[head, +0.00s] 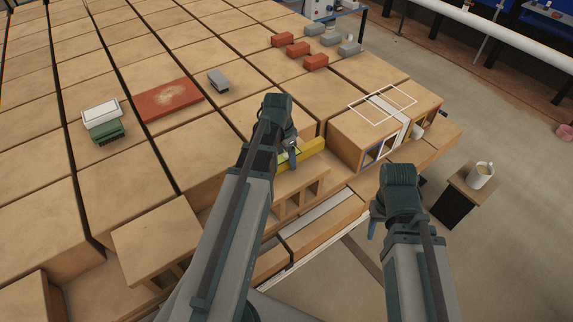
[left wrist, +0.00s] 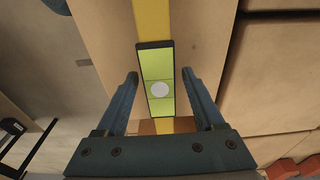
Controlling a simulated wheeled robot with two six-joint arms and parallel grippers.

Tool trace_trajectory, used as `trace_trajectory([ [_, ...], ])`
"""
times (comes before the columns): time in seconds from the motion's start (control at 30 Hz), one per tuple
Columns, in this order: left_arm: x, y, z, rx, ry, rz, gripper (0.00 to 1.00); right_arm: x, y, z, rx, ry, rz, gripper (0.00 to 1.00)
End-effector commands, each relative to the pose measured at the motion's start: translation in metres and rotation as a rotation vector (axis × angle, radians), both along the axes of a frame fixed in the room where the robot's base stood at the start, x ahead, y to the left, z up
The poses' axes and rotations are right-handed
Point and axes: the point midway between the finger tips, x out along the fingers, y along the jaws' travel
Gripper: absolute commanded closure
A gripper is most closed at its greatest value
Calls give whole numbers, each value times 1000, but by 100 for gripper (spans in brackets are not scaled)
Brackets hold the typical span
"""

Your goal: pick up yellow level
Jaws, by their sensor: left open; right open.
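The yellow level (head: 312,149) lies on the brick at the front edge of the stack, partly hidden behind my left arm in the head view. In the left wrist view the yellow level (left wrist: 152,22) runs lengthwise up the picture, with a pale green vial window and a white round spot in it. My left gripper (head: 291,158) is open over the level. In the left wrist view my left gripper (left wrist: 160,76) has one finger on each side of the window, with gaps on both sides. My right gripper (head: 374,228) is open, apart from the bricks, and holds nothing visible.
Rows of hollow bricks (head: 130,190) fill the left and middle. A green-and-white brush (head: 104,134), red slab (head: 168,100), grey block (head: 219,80) and several small red and grey blocks (head: 315,62) lie on top. A mug (head: 481,175) stands on a small stand at right.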

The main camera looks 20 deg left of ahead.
Motion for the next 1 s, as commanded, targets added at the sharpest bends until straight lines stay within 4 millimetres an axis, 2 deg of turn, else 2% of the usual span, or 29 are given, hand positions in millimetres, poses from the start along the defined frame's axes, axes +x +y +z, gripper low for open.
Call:
trace_trajectory([
  [0.1, 0, 0, 1, 0, 0, 0, 30, 0, 0, 1, 0, 0, 0, 50],
  [0.5, 0, 0, 1, 0, 0, 0, 100, 0, 0, 1, 0, 0, 0, 50],
  [1.0, 0, -1, 6, 0, 0, 0, 100, 0, 0, 6, 0, 0, 0, 50],
])
